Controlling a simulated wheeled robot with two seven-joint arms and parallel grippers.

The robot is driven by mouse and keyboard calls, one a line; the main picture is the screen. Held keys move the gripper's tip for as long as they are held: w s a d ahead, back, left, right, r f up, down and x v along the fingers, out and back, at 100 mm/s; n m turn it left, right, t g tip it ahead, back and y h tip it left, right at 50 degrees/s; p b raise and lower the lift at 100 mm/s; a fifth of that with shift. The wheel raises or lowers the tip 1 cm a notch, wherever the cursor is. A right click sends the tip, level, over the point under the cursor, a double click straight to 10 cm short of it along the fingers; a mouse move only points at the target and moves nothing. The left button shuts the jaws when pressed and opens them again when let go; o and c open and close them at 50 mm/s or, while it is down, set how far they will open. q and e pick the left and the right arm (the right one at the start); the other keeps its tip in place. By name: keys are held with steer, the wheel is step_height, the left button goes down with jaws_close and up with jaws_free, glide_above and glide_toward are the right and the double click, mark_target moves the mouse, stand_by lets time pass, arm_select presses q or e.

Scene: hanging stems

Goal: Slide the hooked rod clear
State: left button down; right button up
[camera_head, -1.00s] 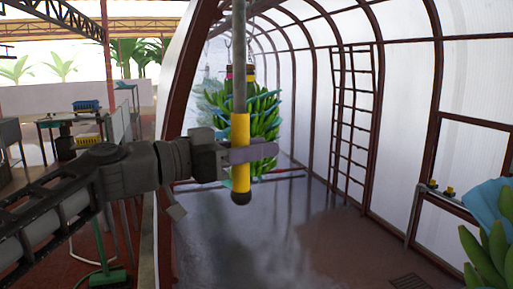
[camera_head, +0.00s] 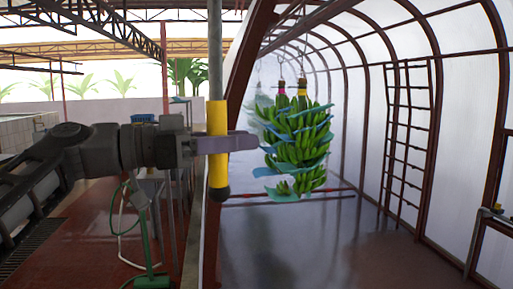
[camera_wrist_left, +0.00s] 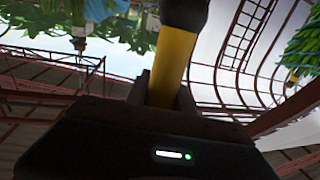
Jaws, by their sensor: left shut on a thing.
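The rod (camera_head: 215,65) is a grey vertical pole with a yellow sleeve (camera_head: 217,117) and a dark rounded bottom end. Its upper end runs out of the top of the head view, so no hook shows. My left gripper (camera_head: 222,144) is shut on the yellow sleeve, with its fingers pointing right. In the left wrist view the yellow sleeve (camera_wrist_left: 172,65) sits between the fingers. A hanging banana stem (camera_head: 300,140) with blue sheets between its bunches is right of the rod and farther back. My right gripper is not in view.
A red-brown arched frame post (camera_head: 236,110) stands close behind the rod. A ladder-like rack (camera_head: 407,140) leans on the right wall. A green stand with a hose (camera_head: 150,240) is at lower left. The wet floor (camera_head: 310,245) ahead is clear.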

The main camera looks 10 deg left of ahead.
arm_select(q)
steer(key=shift+a, duration=0.15)
steer(key=c, duration=1.3)
jaws_free()
steer(key=shift+s+a, duration=0.1)
steer(key=shift+a, duration=0.1)
steer(key=shift+o, duration=1)
steer(key=shift+d, duration=0.15)
steer(key=b+v, duration=0.1)
steer(key=v, duration=0.7)
steer(key=shift+b, duration=0.3)
